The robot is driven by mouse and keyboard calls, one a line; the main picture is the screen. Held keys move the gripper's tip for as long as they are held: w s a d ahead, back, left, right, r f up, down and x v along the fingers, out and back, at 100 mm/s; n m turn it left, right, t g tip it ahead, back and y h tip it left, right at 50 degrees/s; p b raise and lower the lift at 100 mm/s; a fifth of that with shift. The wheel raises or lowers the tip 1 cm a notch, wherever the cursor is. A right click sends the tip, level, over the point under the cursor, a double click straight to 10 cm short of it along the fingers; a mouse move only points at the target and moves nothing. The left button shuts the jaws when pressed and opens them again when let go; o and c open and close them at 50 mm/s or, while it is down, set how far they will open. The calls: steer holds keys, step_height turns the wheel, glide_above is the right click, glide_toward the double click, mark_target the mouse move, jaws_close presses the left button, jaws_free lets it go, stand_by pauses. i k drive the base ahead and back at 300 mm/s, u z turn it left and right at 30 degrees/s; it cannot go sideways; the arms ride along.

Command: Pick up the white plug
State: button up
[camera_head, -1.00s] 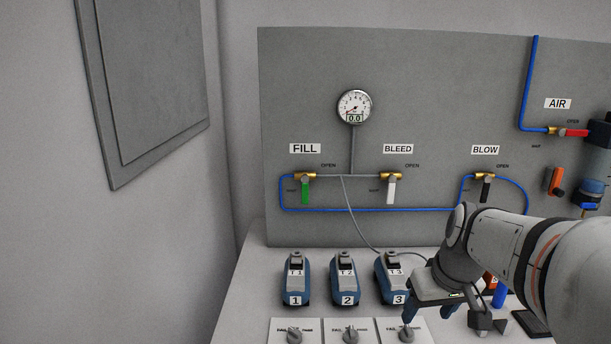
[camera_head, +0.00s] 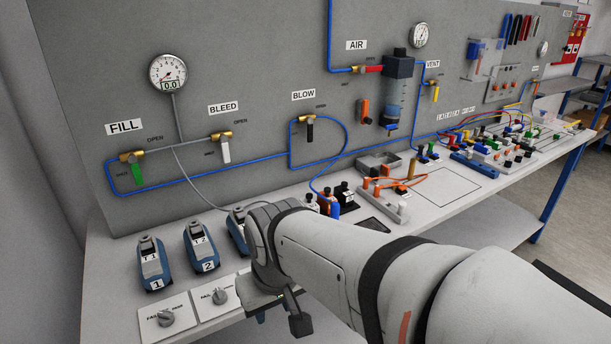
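I cannot pick out a white plug for certain. Small coloured pieces, some pale, crowd the far right of the bench (camera_head: 510,145), too small to tell apart. My gripper (camera_head: 262,317) is at the lower middle, over the front of the bench near the numbered blue units.
Blue units 1 (camera_head: 154,266) and 2 (camera_head: 201,246) and knob plates (camera_head: 167,317) stand at the left. The grey valve panel (camera_head: 260,60) rises behind. A bare outlined patch (camera_head: 445,187) lies right of centre.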

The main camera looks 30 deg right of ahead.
mark_target(402, 205)
steer(key=z, duration=5.95)
steer(key=i, duration=0.05)
steer(key=u, duration=4.45)
